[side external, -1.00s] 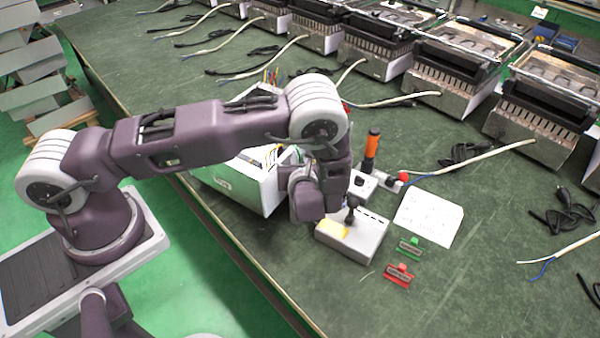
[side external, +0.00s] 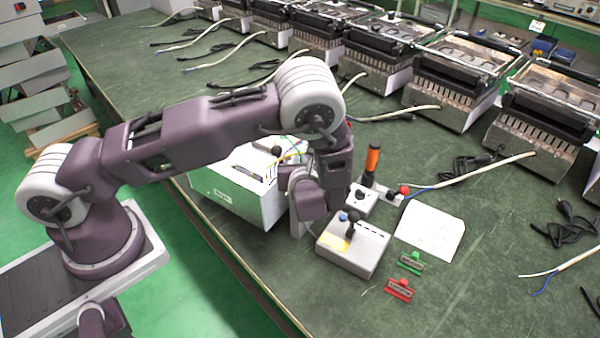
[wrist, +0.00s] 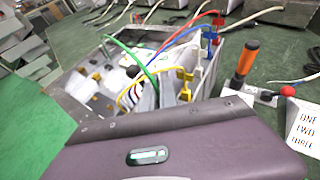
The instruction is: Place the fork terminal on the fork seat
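The open white housing (side external: 240,190) stands on the bench beside my wrist. In the wrist view its inside (wrist: 100,85) holds several loose coloured wires. A green wire (wrist: 130,57), a yellow wire (wrist: 150,71), a red wire (wrist: 190,27) and a blue wire (wrist: 178,40) arch over it. Coloured terminal pieces sit along the right wall, a yellow one (wrist: 184,75) and a blue one (wrist: 210,36) among them. I cannot tell which parts are the fork terminal and the fork seat. My gripper (wrist: 160,95) points into the housing; its fingertips are largely hidden and its opening is unclear.
Green (side external: 411,263) and red (side external: 400,289) clips lie in front. Grill units (side external: 455,85) line the back.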

